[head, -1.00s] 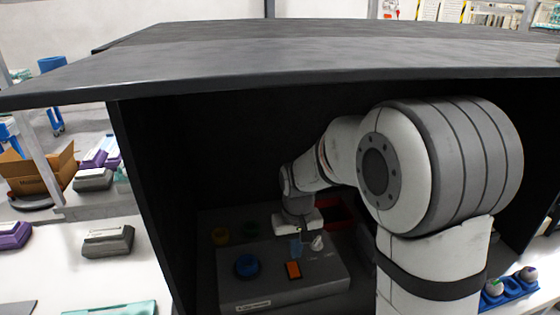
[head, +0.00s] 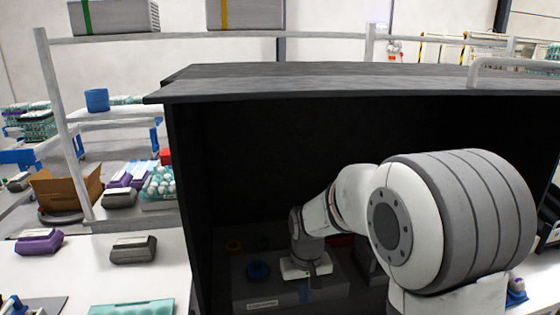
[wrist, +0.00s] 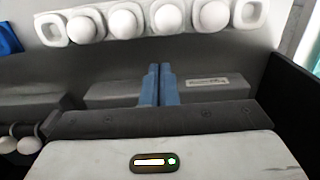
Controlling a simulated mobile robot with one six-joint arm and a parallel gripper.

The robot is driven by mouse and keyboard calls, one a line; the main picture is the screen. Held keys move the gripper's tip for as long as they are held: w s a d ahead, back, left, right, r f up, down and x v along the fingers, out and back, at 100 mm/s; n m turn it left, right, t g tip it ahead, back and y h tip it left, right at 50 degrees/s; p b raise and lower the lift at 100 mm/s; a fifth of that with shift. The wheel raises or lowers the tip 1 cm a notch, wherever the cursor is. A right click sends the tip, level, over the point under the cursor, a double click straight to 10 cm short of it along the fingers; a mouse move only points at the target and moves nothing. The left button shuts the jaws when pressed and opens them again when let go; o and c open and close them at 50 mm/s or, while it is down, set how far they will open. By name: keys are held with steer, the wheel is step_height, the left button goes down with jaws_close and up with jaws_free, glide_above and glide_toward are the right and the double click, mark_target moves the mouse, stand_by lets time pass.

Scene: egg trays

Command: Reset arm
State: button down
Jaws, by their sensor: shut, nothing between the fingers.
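My arm reaches into a black open-fronted booth (head: 350,130) in the head view. My gripper (head: 306,294) points down over a grey control box (head: 262,302) inside it, at the box's right part. In the wrist view the two blue fingers of my gripper (wrist: 159,86) are together, with nothing between them. A grey block with a pale label (wrist: 207,82) lies beyond the fingertips.
The booth's side wall (head: 190,190) and roof (head: 330,84) are close around my arm. A white table (head: 85,262) on the left carries grey and purple devices.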

steer(key=s+d+r+m+t, duration=0.1)
steer(key=s+d+r, duration=0.3)
steer(key=s, duration=0.5)
steer(key=s+d+r+m+t, duration=0.1)
steer(key=s+d+r+t, duration=0.1)
steer(key=s+d+r, duration=0.3)
steer(key=s+r, duration=0.1)
steer(key=s, duration=0.3)
steer(key=shift+s+d, duration=0.25)
steer(key=shift+d, duration=0.05)
